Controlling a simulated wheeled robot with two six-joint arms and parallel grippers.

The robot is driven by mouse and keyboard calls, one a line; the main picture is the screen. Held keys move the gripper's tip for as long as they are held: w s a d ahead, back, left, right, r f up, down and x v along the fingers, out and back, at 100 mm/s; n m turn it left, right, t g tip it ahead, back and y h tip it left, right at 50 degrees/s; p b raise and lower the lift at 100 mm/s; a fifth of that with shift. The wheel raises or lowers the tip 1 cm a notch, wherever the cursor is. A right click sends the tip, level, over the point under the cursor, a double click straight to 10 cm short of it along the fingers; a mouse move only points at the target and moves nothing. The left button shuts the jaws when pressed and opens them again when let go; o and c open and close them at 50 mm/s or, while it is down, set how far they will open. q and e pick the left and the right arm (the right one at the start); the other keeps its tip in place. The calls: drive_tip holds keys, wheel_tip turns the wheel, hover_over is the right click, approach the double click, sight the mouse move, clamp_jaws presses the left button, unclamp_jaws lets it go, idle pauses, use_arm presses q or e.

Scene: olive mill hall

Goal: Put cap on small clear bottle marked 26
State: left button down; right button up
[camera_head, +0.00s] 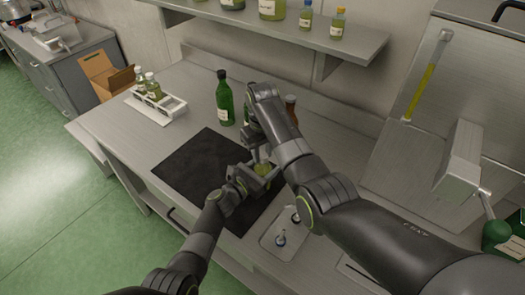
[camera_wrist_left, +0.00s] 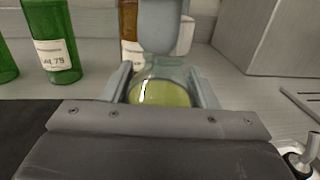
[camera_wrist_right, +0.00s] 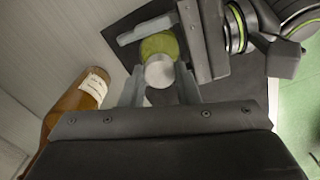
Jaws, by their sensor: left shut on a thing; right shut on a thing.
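A small clear bottle (camera_head: 263,169) with yellow-green liquid is over the dark mat (camera_head: 190,172). My left gripper (camera_head: 256,177) is shut on it, with one finger on each side of the glass in the left wrist view (camera_wrist_left: 160,93). No number on it can be read. My right gripper (camera_head: 259,152) is shut on a pale, silvery round cap (camera_wrist_right: 160,72). The cap is above the bottle's mouth, and the yellow-green bottle (camera_wrist_right: 158,44) shows just past it in the right wrist view. I cannot tell whether cap and neck touch.
A green bottle (camera_head: 224,100) and a brown bottle (camera_head: 291,104) stand behind my grippers. A white rack (camera_head: 168,109) with small bottles is at the left. A shallow tray (camera_head: 268,243) with small parts lies at the front. A shelf (camera_head: 300,35) hangs above.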

drive_tip(key=m, duration=0.7)
drive_tip(key=shift+m, duration=0.4)
drive_tip(key=m, duration=0.4)
drive_tip(key=shift+m, duration=0.3)
drive_tip(key=m, duration=0.4)
drive_tip(key=shift+w, duration=0.1)
drive_tip(key=m, duration=1.2)
drive_tip(key=shift+d+m, duration=0.1)
drive_tip(key=shift+m, duration=0.3)
drive_tip(key=m, duration=0.4)
drive_tip(key=o, duration=1)
drive_tip(key=shift+f, duration=0.1)
